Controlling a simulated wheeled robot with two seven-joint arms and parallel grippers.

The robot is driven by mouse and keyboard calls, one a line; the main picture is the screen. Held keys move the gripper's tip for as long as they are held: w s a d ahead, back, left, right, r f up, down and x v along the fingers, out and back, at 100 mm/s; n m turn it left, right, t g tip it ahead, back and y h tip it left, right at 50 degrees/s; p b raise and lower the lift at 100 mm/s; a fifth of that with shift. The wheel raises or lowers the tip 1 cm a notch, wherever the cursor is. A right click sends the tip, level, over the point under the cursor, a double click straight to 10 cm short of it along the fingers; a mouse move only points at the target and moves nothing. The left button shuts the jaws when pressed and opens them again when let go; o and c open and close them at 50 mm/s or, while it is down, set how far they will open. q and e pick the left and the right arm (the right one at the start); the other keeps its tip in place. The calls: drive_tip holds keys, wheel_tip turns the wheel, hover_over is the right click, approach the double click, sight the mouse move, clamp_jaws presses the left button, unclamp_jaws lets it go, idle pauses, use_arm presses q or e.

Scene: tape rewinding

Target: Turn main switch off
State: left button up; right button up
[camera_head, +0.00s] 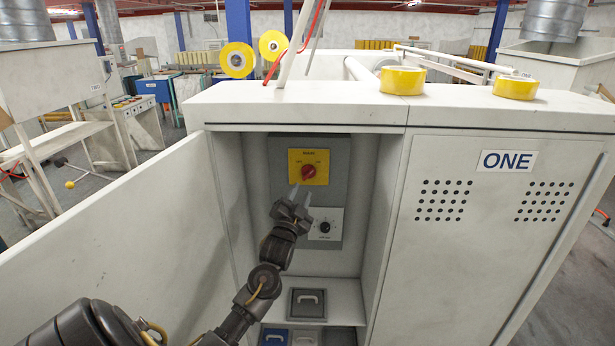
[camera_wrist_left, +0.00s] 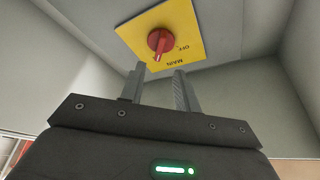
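The main switch is a red rotary knob (camera_head: 309,171) on a yellow plate (camera_head: 295,157) inside the open cabinet. In the left wrist view the knob (camera_wrist_left: 160,41) shows on its plate (camera_wrist_left: 185,20), with OFF and MAIN lettering upside down. There its handle points downward, toward the MAIN lettering. My left gripper (camera_head: 300,189) is just below the knob in the head view. In the left wrist view its two fingers (camera_wrist_left: 159,73) are apart, with nothing between them, short of the knob. My right gripper is in neither view.
A black dial on a white plate (camera_head: 334,222) sits below the switch, right of my gripper. The cabinet door (camera_head: 130,235) stands open at left. The cabinet's side walls border the opening.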

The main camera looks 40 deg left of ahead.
sight(309, 175)
use_arm(q)
drive_tip(key=p+x, duration=0.2)
drive_tip(key=x, duration=0.5)
clamp_jaws()
